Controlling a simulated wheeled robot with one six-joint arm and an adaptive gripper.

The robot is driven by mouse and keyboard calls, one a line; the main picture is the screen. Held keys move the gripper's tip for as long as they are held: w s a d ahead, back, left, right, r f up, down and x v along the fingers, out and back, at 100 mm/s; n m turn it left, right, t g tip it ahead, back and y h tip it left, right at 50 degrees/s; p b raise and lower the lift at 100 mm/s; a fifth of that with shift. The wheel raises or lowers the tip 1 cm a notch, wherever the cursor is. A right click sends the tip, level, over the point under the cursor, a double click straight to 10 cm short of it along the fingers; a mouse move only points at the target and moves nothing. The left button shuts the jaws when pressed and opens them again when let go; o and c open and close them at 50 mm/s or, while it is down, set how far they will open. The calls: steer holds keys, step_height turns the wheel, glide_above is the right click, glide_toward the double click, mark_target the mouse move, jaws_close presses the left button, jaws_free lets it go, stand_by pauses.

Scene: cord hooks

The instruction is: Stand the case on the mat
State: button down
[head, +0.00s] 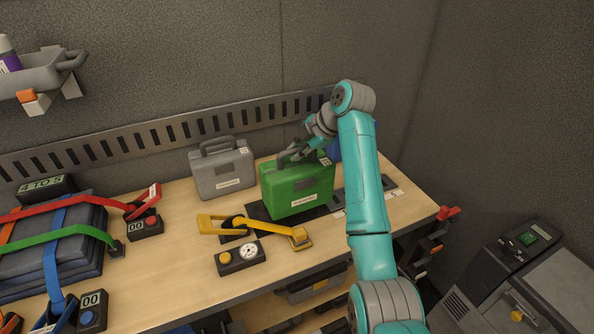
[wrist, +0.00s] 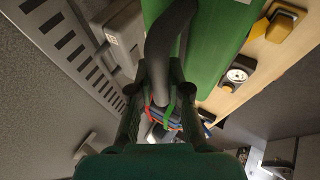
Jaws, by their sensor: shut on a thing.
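A green case (head: 298,190) with a white label is upright on the table's far side, over a dark mat (head: 257,211). The mat shows at its left and along its front lower edge. I cannot tell whether the case's bottom touches the mat. My gripper (head: 292,153) is at the top of the case, shut on its dark handle. In the wrist view my gripper (wrist: 158,88) has the curved handle (wrist: 168,45) between its fingers, with the green case body (wrist: 215,40) beyond. The case hides most of the mat.
A grey case (head: 222,172) stands to the left. A yellow-handled clamp (head: 255,226) and a button box (head: 240,258) lie in front. A blue thing (head: 335,150) is partly hidden behind. A slotted rail runs along the wall.

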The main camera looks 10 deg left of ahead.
mark_target(298, 164)
steer(key=shift+f, duration=2.5)
steer(key=c, duration=1.1)
jaws_free()
steer(key=v, duration=1.2)
